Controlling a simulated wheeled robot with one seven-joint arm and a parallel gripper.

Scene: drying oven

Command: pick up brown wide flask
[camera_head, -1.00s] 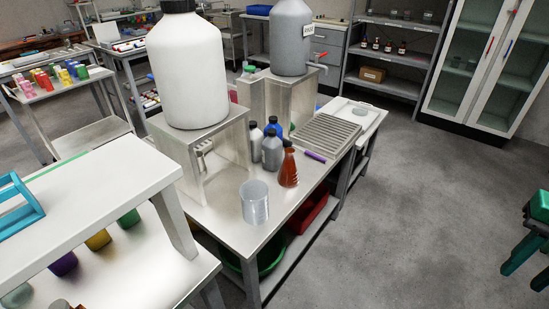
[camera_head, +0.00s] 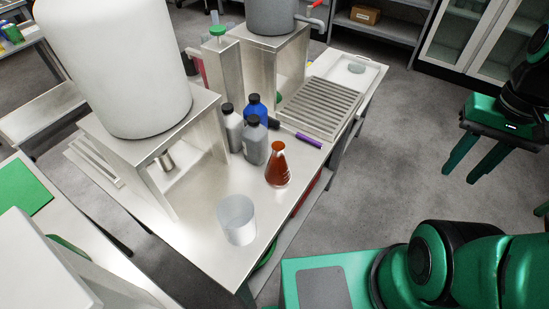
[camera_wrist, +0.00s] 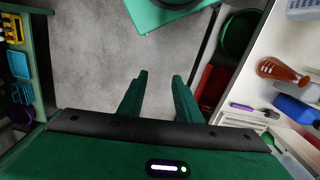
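The brown wide flask (camera_head: 278,167), a reddish-brown conical flask, stands upright near the right edge of the steel table (camera_head: 206,268). In the wrist view the flask (camera_wrist: 283,70) shows at the right, well to the side of my fingers. My gripper (camera_head: 462,172) hangs over the open floor to the right of the table, apart from the flask. In the wrist view its two green fingers (camera_wrist: 159,76) are apart with only floor between them, so it is open and empty.
A clear beaker (camera_head: 237,219) stands in front of the flask. Grey bottles (camera_head: 255,142) and a blue bottle (camera_head: 257,107) stand close behind and left. A purple pen (camera_head: 308,140) and a ribbed rack (camera_head: 320,106) lie beyond. A large white container (camera_head: 115,65) sits on a stand at left.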

